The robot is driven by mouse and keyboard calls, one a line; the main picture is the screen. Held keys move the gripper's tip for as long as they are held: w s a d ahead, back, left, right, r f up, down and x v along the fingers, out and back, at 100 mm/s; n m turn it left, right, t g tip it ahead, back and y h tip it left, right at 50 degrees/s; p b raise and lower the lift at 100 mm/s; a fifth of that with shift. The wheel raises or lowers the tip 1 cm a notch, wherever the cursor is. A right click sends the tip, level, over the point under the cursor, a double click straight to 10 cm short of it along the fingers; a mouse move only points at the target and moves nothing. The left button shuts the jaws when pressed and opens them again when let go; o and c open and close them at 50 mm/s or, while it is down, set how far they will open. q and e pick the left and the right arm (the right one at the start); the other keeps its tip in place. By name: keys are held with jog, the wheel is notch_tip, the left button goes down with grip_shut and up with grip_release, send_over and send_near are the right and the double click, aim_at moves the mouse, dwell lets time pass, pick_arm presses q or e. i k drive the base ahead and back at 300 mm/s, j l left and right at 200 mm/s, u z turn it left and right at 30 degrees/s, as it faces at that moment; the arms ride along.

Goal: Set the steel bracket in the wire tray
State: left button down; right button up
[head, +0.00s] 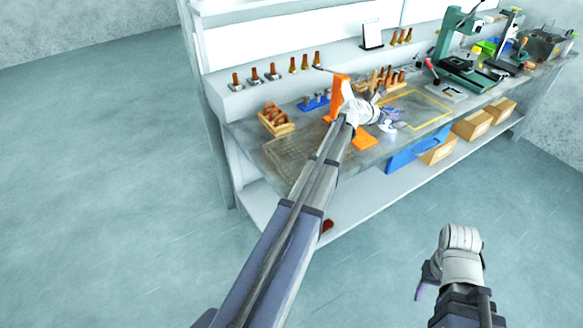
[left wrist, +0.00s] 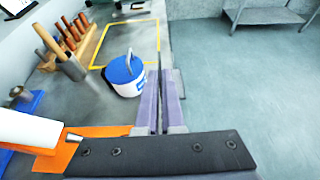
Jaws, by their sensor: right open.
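My left gripper (head: 382,112) is over the workbench, beside an orange stand (head: 340,92). In the left wrist view its two purple fingers (left wrist: 160,105) lie close together, with no clear object between them. A flat, brownish mesh-like rectangle (head: 285,152) on the bench's near left part may be the wire tray; nothing clearly rests on it. I cannot pick out the steel bracket in either view. My right gripper (head: 424,283) is open, low over the floor at the lower right, away from the bench.
A white container with a blue top (left wrist: 124,75) stands just beyond my left fingers. A wooden block with tool handles (left wrist: 62,52) and a yellow-outlined area (left wrist: 103,40) lie past it. A wooden holder (head: 278,124) is left. A green press (head: 455,55) stands farther right.

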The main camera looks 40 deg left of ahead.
aim_at(307, 154)
jog(key=k+u, duration=0.1)
jog(key=u, duration=2.2)
jog(key=l+u, duration=0.2)
jog(key=l, duration=0.65)
jog(key=k+l, duration=0.1)
jog(key=l, duration=1.85)
jog(key=k+l, duration=0.15)
jog(key=l, duration=1.85)
jog(key=k, duration=0.05)
